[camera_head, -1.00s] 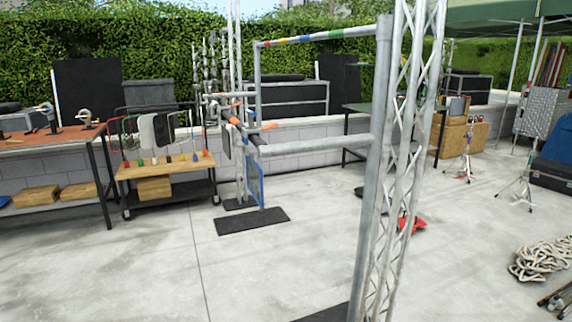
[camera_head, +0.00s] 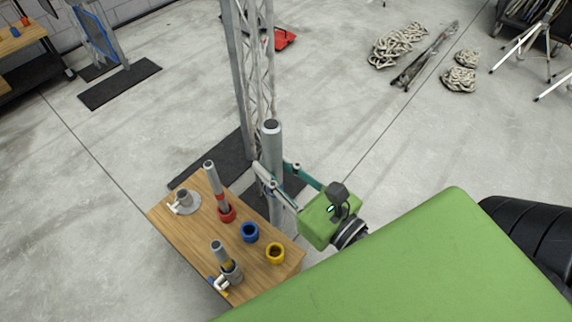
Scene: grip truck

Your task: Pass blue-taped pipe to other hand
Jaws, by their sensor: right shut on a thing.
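My right gripper (camera_head: 274,172), with a green body and grey-teal fingers, is shut on an upright grey pipe (camera_head: 272,143). The pipe's dark open top end faces up. A blue ring holder (camera_head: 249,232) on that table is empty. My left gripper is not in view.
On the table are a red-taped pipe (camera_head: 214,180) in a red holder, a yellow-taped pipe (camera_head: 222,256), an empty yellow holder (camera_head: 275,253) and a grey flanged socket (camera_head: 186,199). A lattice truss (camera_head: 246,70) rises behind. Ropes (camera_head: 400,47) lie on open concrete.

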